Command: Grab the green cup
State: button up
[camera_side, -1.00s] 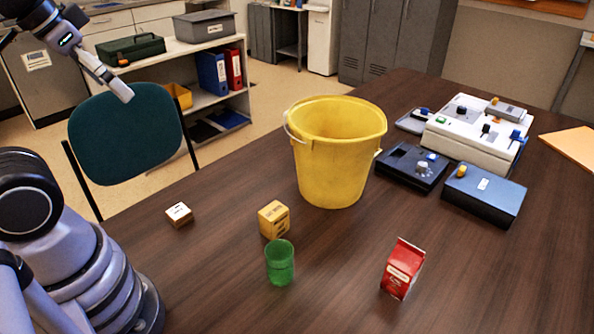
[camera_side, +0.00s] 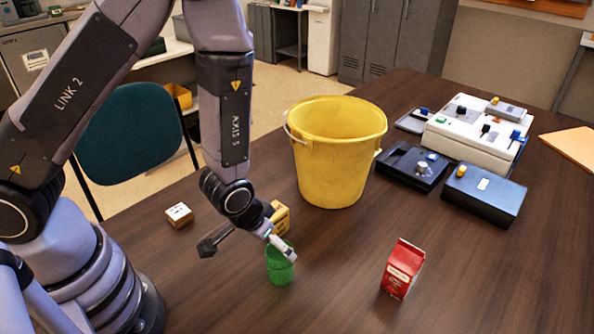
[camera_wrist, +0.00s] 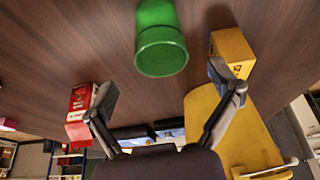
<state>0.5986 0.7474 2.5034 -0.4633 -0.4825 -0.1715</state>
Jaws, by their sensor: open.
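The green cup (camera_side: 280,268) stands upright on the dark wooden table, its upper part partly covered by my gripper (camera_side: 250,250). In the wrist view the green cup (camera_wrist: 161,48) is at the top centre. My gripper (camera_wrist: 162,88) is open there, with one finger to each side and the cup ahead of the gap. Nothing is held between the fingers. In the side view my gripper is low over the table, one fingertip overlapping the cup's rim; I cannot tell whether it touches.
A yellow box (camera_side: 281,217) is close behind the cup, partly hidden by my arm. A red carton (camera_side: 402,270) stands to the right. A yellow bucket (camera_side: 335,170) stands behind. Control boxes (camera_side: 485,195) fill the back right. The front right table is clear.

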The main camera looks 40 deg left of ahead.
jog(key=shift+f, duration=0.9)
jog(key=x, duration=0.6)
jog(key=shift+w+f, duration=0.2)
jog(key=shift+f, duration=0.05)
jog(key=c, duration=1)
